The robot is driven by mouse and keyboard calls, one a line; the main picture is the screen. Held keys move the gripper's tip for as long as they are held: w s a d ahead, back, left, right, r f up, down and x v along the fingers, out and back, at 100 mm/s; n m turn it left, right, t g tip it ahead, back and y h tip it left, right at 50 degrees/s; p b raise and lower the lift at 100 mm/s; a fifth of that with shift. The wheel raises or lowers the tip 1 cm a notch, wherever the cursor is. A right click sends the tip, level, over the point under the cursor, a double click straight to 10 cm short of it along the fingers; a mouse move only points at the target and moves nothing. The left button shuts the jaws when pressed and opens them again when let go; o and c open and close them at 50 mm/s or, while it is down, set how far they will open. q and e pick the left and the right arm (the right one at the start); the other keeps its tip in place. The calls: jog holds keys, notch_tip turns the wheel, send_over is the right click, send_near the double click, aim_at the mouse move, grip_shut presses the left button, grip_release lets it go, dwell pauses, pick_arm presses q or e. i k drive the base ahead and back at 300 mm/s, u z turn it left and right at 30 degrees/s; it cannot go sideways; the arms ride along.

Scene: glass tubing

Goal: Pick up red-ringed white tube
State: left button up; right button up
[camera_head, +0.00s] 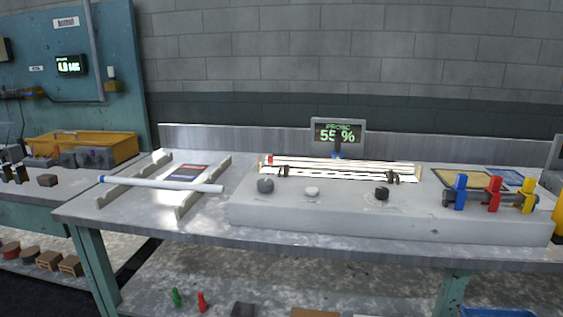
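A long white tube with a small red band (269,160) at its left end lies along the top of the grey bench machine (300,215), in a brightly lit row. Dark clips (285,171) stand near each end of this row. Glare hides how many tubes lie there and how they are held. Another white tube (165,184), with a blue ring near its left end, rests across the pale rack (186,206) on the left of the bench. Neither of my grippers is in view.
Knobs (265,186) line the machine's front, and blue, red and yellow valves (494,194) stand at its right. A small screen (338,134) reading 55% rises behind it. A yellow bin (95,147) sits on another bench at left. The bench's front left corner (90,212) is bare.

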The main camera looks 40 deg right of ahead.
aim_at(272, 160)
jog(key=u, duration=0.05)
jog(key=i, duration=0.55)
jog(key=z, duration=0.9)
